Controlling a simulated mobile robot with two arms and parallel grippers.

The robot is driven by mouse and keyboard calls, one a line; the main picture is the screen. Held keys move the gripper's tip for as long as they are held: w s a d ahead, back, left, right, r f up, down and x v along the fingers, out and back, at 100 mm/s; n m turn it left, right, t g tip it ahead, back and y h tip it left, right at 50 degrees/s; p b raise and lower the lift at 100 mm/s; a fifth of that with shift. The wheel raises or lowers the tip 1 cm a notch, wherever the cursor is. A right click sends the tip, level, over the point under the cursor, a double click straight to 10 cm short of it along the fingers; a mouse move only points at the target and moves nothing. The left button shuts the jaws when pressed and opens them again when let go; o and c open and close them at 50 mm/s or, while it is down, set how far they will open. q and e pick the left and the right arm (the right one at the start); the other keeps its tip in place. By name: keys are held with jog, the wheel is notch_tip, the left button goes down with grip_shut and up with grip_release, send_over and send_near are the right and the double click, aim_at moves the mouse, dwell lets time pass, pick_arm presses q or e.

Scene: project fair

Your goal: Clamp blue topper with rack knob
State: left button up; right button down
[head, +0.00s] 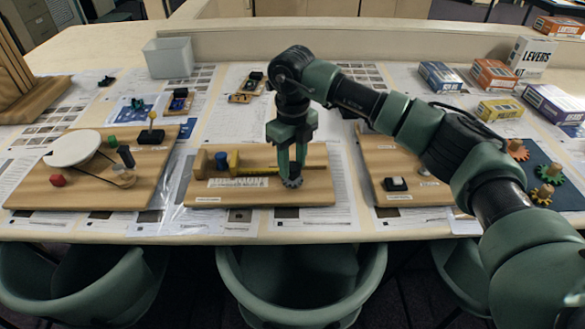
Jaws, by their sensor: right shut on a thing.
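The blue topper (221,160) is a small blue block at the left of the middle wooden board (212,194). It sits between a wooden stop (200,163) and the upright end of a yellow rack (258,170); I cannot tell whether both touch it. A dark toothed knob (291,183) is at the rack's right part, near the board's front edge. My right gripper (292,172) points down from above and is shut on the knob. The fingers hide part of the rack. My left gripper is not in view.
The left board holds a white disc (73,147), a red block (57,180) and pegs. The right board (385,157) carries a black switch (395,184). Gears (541,195) and kit boxes (493,74) are at the right. Green chairs (300,312) line the front edge.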

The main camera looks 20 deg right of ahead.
jog(key=n+b, duration=0.2)
jog(key=n, duration=0.1)
jog(key=shift+w+n, duration=0.1)
jog(key=shift+n, duration=0.3)
jog(key=n+b, duration=0.1)
jog(key=n, duration=0.3)
jog(key=shift+n+b, duration=0.3)
jog(key=shift+b, duration=0.05)
jog(key=n+b, duration=0.1)
jog(key=n, duration=0.3)
jog(key=shift+r, duration=0.1)
jog(key=shift+n+b, duration=0.3)
jog(key=shift+n, duration=1.7)
jog(key=c, duration=0.9)
grip_release()
